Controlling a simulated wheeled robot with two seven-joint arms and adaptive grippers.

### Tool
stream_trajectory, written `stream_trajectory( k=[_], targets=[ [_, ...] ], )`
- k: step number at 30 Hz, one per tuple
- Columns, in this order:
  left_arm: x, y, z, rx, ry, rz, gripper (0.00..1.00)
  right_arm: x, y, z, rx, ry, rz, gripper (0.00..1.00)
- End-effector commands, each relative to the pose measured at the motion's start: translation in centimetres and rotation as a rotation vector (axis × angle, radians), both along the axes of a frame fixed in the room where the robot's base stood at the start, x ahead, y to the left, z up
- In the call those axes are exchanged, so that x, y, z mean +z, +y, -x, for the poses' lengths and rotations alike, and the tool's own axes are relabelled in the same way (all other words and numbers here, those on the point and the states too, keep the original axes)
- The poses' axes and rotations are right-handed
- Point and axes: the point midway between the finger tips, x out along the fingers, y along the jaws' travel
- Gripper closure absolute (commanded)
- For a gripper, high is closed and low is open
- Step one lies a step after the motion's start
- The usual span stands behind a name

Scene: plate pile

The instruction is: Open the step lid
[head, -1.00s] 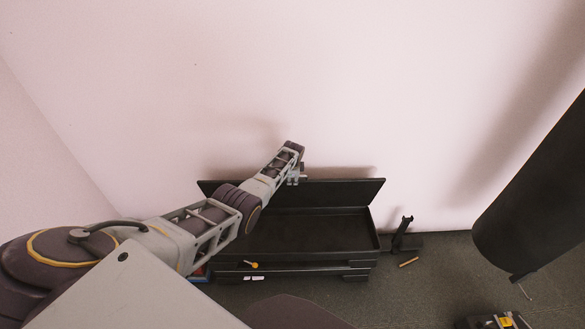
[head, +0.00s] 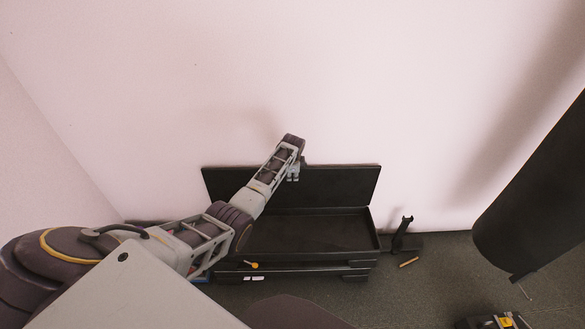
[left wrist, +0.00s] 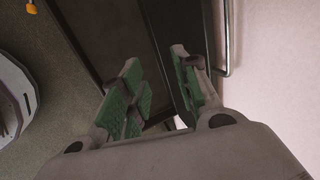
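The step (head: 310,231) is a long black box low against the wall, its inside showing as an empty dark tray. Its lid (head: 340,185) stands up at the back edge, near the wall, with its underside facing me. My left gripper (head: 293,173) is in front of the lid's upper part, near its top edge. In the left wrist view, the left gripper's green-padded fingers (left wrist: 158,86) stand apart, with dark panels of the step behind them and no object clearly between them. Whether a finger touches the lid is unclear. My right gripper is out of view.
A yellow-headed item (head: 252,265) lies by the step's front. A black stand-like object (head: 403,234) and a small orange stick (head: 409,262) are right of the step. A large black cylinder (head: 535,200) fills the right side.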

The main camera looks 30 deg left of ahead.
Motion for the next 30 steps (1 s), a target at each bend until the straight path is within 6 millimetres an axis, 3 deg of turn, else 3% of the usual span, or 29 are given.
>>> stream_trajectory(
  k=[18,30],
  targets=[
    [4.4,-0.8,1.3,0.001,-0.002,0.001,0.69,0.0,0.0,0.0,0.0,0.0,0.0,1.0],
    [5.3,-1.0,1.6,0.0,0.0,0.0,0.69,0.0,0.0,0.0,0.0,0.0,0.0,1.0]
  ],
)
